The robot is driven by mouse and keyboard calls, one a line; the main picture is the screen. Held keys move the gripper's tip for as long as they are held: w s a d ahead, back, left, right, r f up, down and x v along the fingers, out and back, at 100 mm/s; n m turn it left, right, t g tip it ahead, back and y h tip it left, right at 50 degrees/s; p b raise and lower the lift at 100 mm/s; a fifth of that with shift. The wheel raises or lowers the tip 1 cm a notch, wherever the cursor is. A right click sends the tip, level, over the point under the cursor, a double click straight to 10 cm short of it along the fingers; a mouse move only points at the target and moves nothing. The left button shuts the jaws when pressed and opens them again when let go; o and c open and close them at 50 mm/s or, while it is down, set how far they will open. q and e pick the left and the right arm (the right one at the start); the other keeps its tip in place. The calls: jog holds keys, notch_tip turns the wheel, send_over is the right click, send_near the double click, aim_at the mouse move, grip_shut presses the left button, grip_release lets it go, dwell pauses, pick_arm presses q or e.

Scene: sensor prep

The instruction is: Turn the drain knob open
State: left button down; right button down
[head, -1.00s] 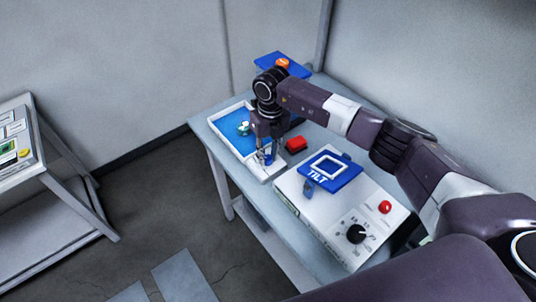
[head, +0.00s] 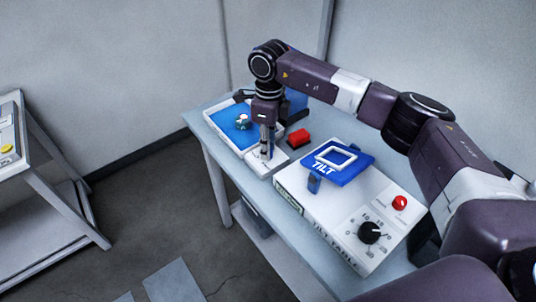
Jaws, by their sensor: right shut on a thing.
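A white tray with a blue inside (head: 222,119) stands at the far left of the bench, with a white block (head: 255,164) at its front right end. My right gripper (head: 266,152) points straight down at this block. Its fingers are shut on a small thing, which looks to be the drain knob. The fingers hide most of it, and I cannot tell which way it is turned. A small white and teal piece (head: 243,121) lies inside the tray. My left gripper is not in view.
A red block (head: 298,138) lies right of the gripper. Nearer stands a white box with a blue TILT plate (head: 338,163), a black dial (head: 369,232) and a red button (head: 400,202). Another table (head: 40,179) stands at left, with floor between.

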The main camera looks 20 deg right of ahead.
jog(key=n+b, duration=0.3)
jog(key=n, duration=0.1)
jog(key=shift+w+f+n, duration=0.1)
jog(key=shift+n, duration=0.2)
jog(key=n+b, duration=0.2)
jog(key=n, duration=0.2)
jog(key=shift+b, duration=0.3)
jog(key=shift+n, duration=0.4)
jog(key=c, duration=1.7)
grip_release()
jog(key=shift+o, duration=0.2)
jog(key=shift+r, duration=0.2)
notch_tip(320, 180, up, 12)
jog(key=shift+w, duration=0.25)
